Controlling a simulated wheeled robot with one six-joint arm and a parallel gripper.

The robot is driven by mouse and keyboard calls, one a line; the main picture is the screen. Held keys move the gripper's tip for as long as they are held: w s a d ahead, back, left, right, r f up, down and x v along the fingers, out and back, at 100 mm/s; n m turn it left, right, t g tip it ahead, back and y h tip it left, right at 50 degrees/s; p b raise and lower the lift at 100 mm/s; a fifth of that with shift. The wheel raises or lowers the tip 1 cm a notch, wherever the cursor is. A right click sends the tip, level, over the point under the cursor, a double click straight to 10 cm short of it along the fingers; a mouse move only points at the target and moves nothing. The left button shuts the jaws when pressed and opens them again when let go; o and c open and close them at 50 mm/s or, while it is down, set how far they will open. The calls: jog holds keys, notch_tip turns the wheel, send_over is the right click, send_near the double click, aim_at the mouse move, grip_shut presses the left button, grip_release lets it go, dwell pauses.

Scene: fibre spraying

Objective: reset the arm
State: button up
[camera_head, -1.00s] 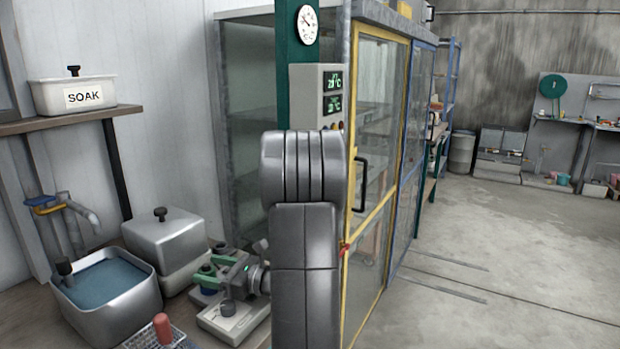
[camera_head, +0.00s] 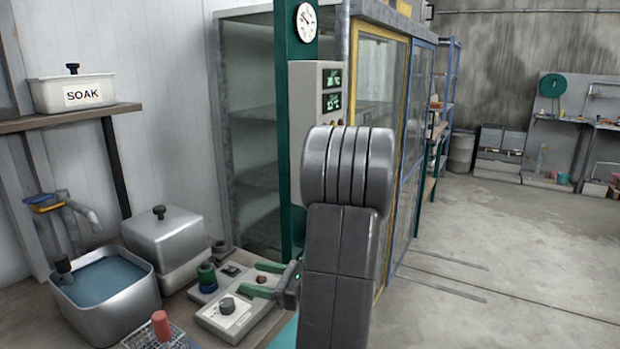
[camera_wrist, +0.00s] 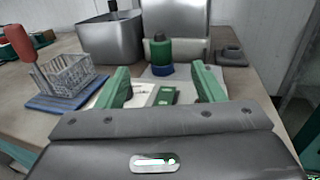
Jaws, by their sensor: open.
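My gripper (camera_head: 264,280) has green fingers and shows at the lower middle of the head view, partly hidden by my grey arm. The fingers are spread apart with nothing between them. In the wrist view my gripper (camera_wrist: 165,88) shows both green fingers over the bench. Beyond them stands a small green and blue bottle-like item (camera_wrist: 158,55), which also shows left of the gripper in the head view (camera_head: 207,277). A white device with a dark knob (camera_head: 228,310) lies on the bench below and left of the gripper.
A water-filled metal basin (camera_head: 105,290), a lidded metal box (camera_head: 165,240) and a wire basket with a red handle (camera_head: 158,333) stand on the bench. A glass-doored cabinet (camera_head: 390,75) and green post (camera_head: 293,150) are behind my arm. The floor at right is clear.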

aim_at(209, 267)
jog(key=x, duration=1.2)
jog(key=shift+a+p, duration=0.15)
jog(key=shift+p, duration=0.15)
notch_tip(209, 267, up, 9)
jog(key=p, duration=0.6)
jog(key=shift+f, duration=0.15)
